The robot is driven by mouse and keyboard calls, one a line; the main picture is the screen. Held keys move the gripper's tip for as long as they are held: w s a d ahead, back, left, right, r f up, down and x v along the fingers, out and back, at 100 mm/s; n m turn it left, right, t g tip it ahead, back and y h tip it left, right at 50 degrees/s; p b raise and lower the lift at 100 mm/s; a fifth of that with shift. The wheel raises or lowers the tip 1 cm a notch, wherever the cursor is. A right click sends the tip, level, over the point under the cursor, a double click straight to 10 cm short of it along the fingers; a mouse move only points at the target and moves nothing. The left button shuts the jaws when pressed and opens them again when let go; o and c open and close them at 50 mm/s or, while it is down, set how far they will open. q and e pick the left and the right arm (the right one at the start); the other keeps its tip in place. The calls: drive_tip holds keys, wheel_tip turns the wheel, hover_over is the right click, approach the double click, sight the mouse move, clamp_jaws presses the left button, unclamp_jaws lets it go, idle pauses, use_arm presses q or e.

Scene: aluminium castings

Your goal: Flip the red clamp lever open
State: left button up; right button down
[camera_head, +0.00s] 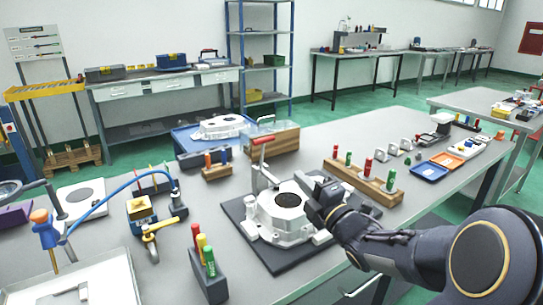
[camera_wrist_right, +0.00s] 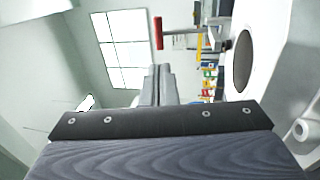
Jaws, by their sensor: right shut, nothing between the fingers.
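The red clamp lever (camera_head: 263,140) sits on top of a grey upright clamp behind the aluminium casting (camera_head: 285,212). In the right wrist view the red lever (camera_wrist_right: 158,33) shows beyond the fingertips, joined to a grey rod. The casting lies on a dark plate (camera_head: 240,212) and also fills the right of the wrist view (camera_wrist_right: 275,80). My right gripper (camera_head: 304,180) is over the casting's right back side, in front and to the right of the lever and apart from it. Its fingers (camera_wrist_right: 157,82) are together and empty. My left gripper is not in view.
A wooden block (camera_head: 340,180) with coloured handles stands to the right. A clear box on wood (camera_head: 273,138) stands behind the clamp. A dark holder (camera_head: 208,275) with coloured handles is at the front left. The blue hose (camera_head: 110,192) curves over the table's left part.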

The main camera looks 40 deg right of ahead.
sight(265, 142)
drive_tip(key=shift+r, duration=0.1)
drive_tip(key=shift+w+r, duration=0.1)
drive_tip(key=shift+w, duration=0.35)
drive_tip(key=p+x, duration=0.3)
drive_tip(key=x, duration=1)
drive_tip(key=shift+r, duration=0.1)
